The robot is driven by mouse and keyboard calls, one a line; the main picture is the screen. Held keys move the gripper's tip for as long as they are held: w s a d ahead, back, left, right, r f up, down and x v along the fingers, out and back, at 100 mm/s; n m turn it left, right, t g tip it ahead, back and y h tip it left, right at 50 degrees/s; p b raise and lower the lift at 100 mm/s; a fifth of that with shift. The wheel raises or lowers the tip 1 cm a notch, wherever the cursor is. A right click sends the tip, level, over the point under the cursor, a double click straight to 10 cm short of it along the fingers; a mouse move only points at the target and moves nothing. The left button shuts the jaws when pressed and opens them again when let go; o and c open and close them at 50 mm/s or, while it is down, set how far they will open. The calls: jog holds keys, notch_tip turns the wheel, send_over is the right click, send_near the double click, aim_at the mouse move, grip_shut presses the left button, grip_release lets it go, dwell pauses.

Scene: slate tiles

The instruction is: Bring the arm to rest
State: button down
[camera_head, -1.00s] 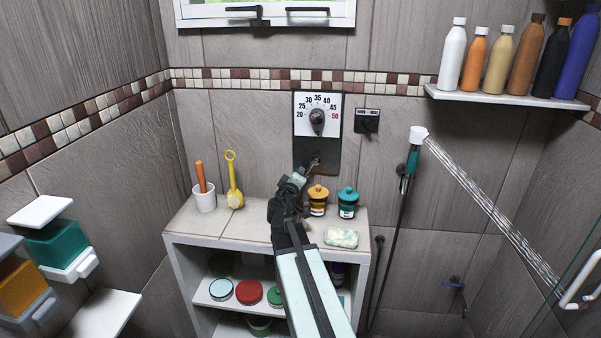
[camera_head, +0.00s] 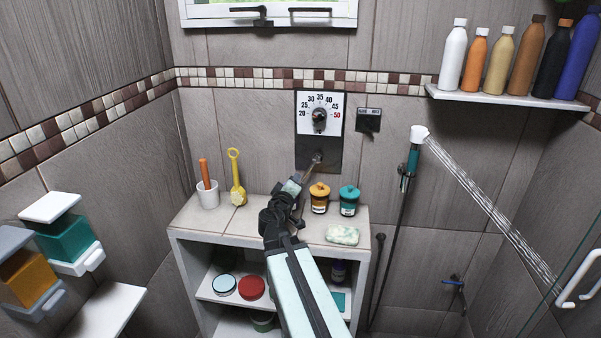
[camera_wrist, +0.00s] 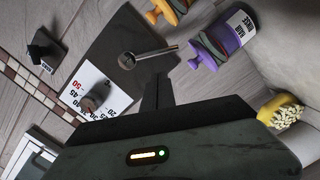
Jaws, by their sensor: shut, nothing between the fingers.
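My gripper (camera_wrist: 157,92) is shut and empty. In the wrist view its dark fingers point toward the wall panel, just short of a metal lever (camera_wrist: 150,54). Whether they touch it I cannot tell. In the head view my gripper (camera_head: 298,180) is small and partly hidden by my arm, above the back of the white counter. The lever (camera_head: 317,158) sticks out of the dark panel (camera_head: 312,150) under the temperature dial (camera_head: 319,116). The dial (camera_wrist: 95,98) also shows in the wrist view.
An orange jar (camera_head: 319,198), a teal jar (camera_head: 349,202) and a soap bar (camera_head: 342,235) stand right of my arm. A purple jar (camera_wrist: 224,42) is close to the gripper. A yellow brush (camera_head: 237,180) and white cup (camera_head: 207,195) are left. A shower (camera_head: 418,135) sprays at right.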

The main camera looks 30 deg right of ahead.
jog(key=shift+v, duration=1.2)
jog(key=shift+r, duration=0.1)
jog(key=w+a+r+y+p, duration=0.2)
jog(key=a+p, duration=0.2)
jog(key=a, duration=0.3)
jog(key=s+a+f+m+g+y+p, duration=0.1)
jog(key=s+a+f+g+y, duration=0.4)
jog(key=s+a+f, duration=0.3)
jog(key=s+a+f+m+g+y+p, duration=0.1)
jog(key=s+a+f+g+y, duration=0.4)
jog(key=a, duration=0.8)
jog(key=s+f+g+p, duration=0.1)
jog(key=s+f+g, duration=0.1)
jog(key=s+f, duration=0.2)
jog(key=shift+s+f+m+y, duration=0.2)
jog(key=shift+f+m+y, duration=0.05)
jog(key=shift+m+y, duration=0.05)
